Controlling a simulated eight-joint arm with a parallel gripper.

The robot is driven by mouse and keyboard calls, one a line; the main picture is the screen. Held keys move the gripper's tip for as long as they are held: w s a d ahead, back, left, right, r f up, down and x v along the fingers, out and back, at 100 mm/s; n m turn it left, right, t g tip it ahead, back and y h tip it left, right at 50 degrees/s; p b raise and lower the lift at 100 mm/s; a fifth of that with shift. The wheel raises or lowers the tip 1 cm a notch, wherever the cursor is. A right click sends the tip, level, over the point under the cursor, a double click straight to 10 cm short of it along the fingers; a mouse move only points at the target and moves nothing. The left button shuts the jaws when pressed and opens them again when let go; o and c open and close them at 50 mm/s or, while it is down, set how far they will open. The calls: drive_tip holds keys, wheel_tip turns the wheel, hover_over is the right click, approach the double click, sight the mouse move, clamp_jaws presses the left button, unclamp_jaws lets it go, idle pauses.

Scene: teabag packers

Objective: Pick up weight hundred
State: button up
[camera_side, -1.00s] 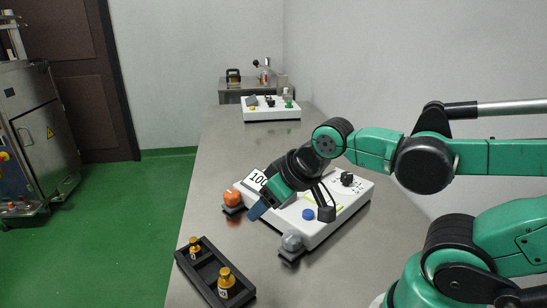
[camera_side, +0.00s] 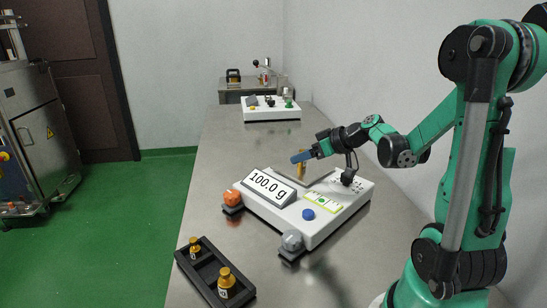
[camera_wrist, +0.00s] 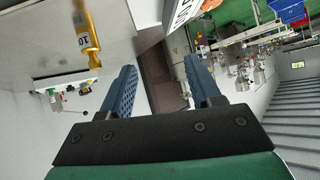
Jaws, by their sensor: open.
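A gold weight (camera_side: 301,167) stands upright at the far side of the white scale (camera_side: 318,235), partly hidden behind my gripper. I cannot tell exactly what it rests on. In the wrist view the gold weight (camera_wrist: 87,28) is upper left, outside the jaws, with a label of which "10" is readable. My gripper (camera_side: 299,157) is above the scale's far edge, its blue fingers pointing left. In the wrist view my gripper (camera_wrist: 160,65) is open with nothing between the fingers. The scale display (camera_side: 268,187) reads 100.0 g.
A black tray (camera_side: 207,281) at the front left holds two gold weights, a smaller one (camera_side: 195,246) and a larger one (camera_side: 226,283). Another white device (camera_side: 271,113) stands farther back.

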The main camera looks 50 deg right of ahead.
drive_tip(key=s+d, duration=0.1)
drive_tip(key=d, duration=0.1)
drive_tip(key=s+d+t+h, duration=0.1)
drive_tip(key=d, duration=0.1)
drive_tip(key=s+d+t, duration=0.1)
drive_tip(key=d, duration=0.2)
drive_tip(key=shift+d+f+h, duration=0.1)
drive_tip(key=shift+f+h, duration=0.2)
drive_tip(key=shift+f, duration=0.05)
drive_tip(key=shift+w+d+f, duration=0.1)
drive_tip(key=shift+d, duration=0.1)
drive_tip(key=x, duration=1.1)
drive_tip(key=shift+w+d, duration=0.1)
drive_tip(key=shift+w, duration=0.1)
clamp_jaws()
